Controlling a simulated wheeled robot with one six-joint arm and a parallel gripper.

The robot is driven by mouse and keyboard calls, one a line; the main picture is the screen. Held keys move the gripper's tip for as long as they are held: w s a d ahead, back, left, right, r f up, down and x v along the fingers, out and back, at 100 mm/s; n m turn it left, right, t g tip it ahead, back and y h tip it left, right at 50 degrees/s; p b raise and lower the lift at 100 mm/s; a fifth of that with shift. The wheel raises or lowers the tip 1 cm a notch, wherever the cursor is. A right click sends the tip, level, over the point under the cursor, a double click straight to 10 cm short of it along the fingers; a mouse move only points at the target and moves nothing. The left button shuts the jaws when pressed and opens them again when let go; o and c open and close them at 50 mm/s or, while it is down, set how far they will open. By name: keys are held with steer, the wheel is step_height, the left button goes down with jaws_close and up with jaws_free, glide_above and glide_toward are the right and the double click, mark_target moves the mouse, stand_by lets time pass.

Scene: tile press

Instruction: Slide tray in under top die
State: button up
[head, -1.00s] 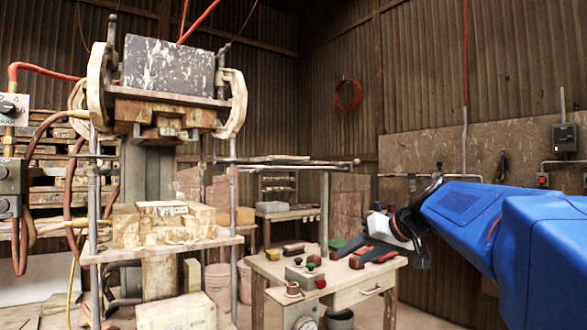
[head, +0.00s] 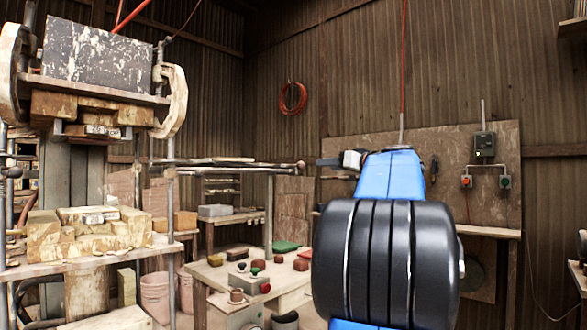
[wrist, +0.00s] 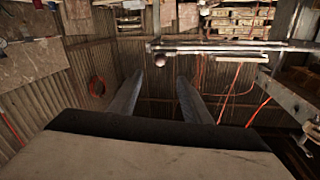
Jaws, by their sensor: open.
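The top die (head: 95,112) is a worn, blocky piece under the dark press head at upper left in the head view. The pale bottom die (head: 85,228) stands below it, with an open gap between. What looks like the tray (head: 205,161) is a thin flat slab on rails, sticking out right of the press. The rail's round end (head: 300,165) points toward my arm. In the wrist view, the rails (wrist: 225,47) run across the upper right.
A worktable (head: 215,275) with a control box (head: 250,277) and small blocks stands below the rails. Buckets (head: 155,297) stand by the press. A red hose (head: 293,98) hangs on the back wall. Switch boxes (head: 485,145) sit on a board at right.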

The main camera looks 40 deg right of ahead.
mark_target(303, 166)
steer(key=w, duration=0.5)
steer(key=w+d, duration=0.1)
steer(key=w, duration=0.5)
steer(key=w+d, duration=0.1)
steer(key=w, duration=0.5)
steer(key=shift+s, duration=0.1)
steer(key=shift+c, duration=0.6)
jaws_close()
